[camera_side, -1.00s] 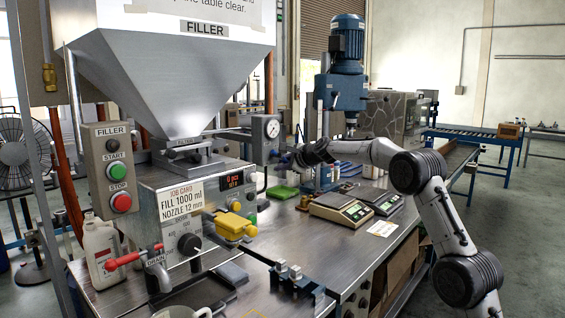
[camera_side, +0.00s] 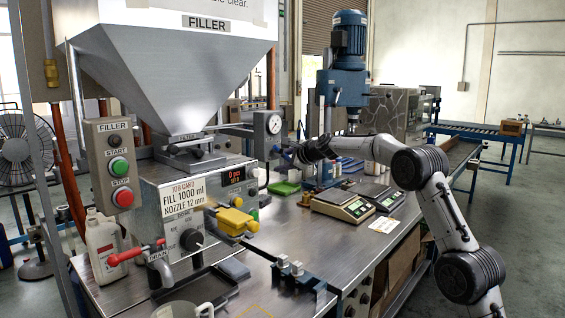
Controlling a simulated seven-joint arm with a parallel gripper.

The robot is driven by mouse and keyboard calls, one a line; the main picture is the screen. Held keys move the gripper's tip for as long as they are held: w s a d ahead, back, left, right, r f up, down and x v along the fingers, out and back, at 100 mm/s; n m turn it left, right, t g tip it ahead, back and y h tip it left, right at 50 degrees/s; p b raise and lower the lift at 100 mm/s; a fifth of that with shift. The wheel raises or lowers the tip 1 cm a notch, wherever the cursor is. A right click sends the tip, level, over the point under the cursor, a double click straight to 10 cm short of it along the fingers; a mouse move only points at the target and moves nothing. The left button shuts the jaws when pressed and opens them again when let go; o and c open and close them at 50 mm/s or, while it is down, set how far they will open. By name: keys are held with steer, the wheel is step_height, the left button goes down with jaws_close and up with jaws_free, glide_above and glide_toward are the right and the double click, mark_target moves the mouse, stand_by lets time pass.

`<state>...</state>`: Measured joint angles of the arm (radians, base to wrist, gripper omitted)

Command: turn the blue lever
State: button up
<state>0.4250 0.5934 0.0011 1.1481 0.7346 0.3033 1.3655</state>
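A small blue part (camera_side: 281,152), which looks like the blue lever, shows beside the pressure gauge on the right side of the filler. Its shape and angle are too small to make out. My gripper (camera_side: 292,154) is at the end of the arm reaching in from the right, right beside this blue part. I cannot tell whether it touches it. The fingers are dark, small and partly hidden, so their opening does not show. The filler (camera_side: 160,80) is a large steel hopper on a grey control unit (camera_side: 180,190).
A round gauge (camera_side: 273,124) stands close to my gripper. A yellow part (camera_side: 235,221) and a red-handled drain valve (camera_side: 135,252) are on the front. Two scales (camera_side: 342,203) and a green tray (camera_side: 286,188) lie on the steel bench below the arm. A blue-motored machine (camera_side: 349,70) stands behind.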

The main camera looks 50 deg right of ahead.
steer(key=v, duration=1.3)
steer(key=shift+s+r, duration=0.2)
steer(key=shift+s, duration=0.15)
